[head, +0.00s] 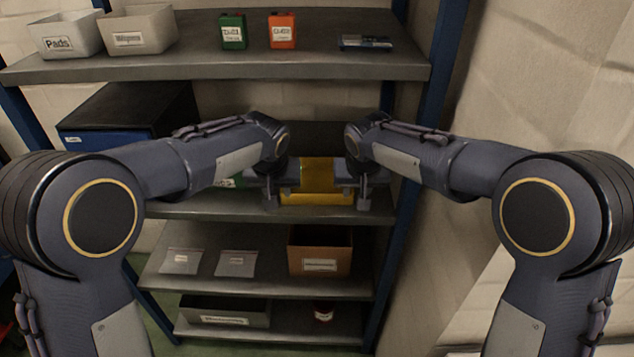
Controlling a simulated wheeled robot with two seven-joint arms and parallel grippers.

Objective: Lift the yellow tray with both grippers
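The yellow tray (318,198) is on the middle shelf of the rack, between my two grippers. Its front wall and part of its inside show; its left and right ends are hidden by the grippers. My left gripper (271,199) is at the tray's left end, with its fingers pointing down. My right gripper (362,198) is at the tray's right end in the same pose. The fingers are small and dark here, so I cannot tell whether either one is closed on the tray wall. I cannot tell whether the tray touches the shelf.
The middle shelf (210,210) has bare room at its front left. A black-topped blue box (120,125) stands behind to the left. Blue rack posts (447,50) stand at the sides.

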